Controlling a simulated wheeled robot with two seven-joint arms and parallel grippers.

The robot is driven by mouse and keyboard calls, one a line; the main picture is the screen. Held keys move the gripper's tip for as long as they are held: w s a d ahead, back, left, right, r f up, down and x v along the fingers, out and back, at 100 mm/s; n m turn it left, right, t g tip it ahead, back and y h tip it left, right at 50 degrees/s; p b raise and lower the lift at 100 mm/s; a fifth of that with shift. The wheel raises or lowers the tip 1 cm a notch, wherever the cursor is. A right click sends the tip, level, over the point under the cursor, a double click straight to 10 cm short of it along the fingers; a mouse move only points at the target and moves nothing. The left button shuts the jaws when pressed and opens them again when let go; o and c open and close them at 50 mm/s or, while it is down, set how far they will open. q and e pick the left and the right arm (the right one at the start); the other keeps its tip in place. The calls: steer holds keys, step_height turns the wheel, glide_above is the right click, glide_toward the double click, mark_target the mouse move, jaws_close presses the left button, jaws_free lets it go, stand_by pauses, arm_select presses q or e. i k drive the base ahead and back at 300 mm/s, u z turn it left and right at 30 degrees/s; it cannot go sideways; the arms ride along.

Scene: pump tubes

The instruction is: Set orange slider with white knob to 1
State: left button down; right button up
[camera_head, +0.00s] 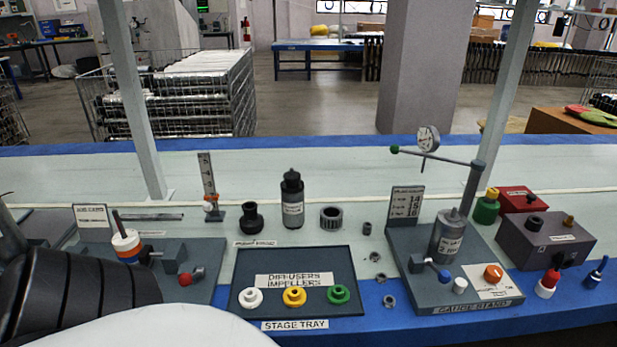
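The orange slider with its white knob (211,204) sits low on an upright grey scale post (206,172), left of centre at the back of the work area. The post carries pale number marks above the slider, too small to read surely. I cannot tell which mark the slider stands at. Neither of my grippers shows in the head view. A dark ribbed part and a white rounded part at the lower left look like my own arm, with no fingers visible.
Right of the post stand a black fitting (252,219) and a black bottle (292,200). In front are the stage tray (300,258) and a left fixture with a white-orange-blue stack (127,243). The gauge stand (455,300) is at right. The table behind is mostly clear.

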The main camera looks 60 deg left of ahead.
mark_target(207, 207)
steer(key=z, duration=0.65)
steer(key=k, duration=1.2)
steer(key=u, duration=1.65)
steer(key=i, duration=0.5)
steer(key=z, duration=0.05)
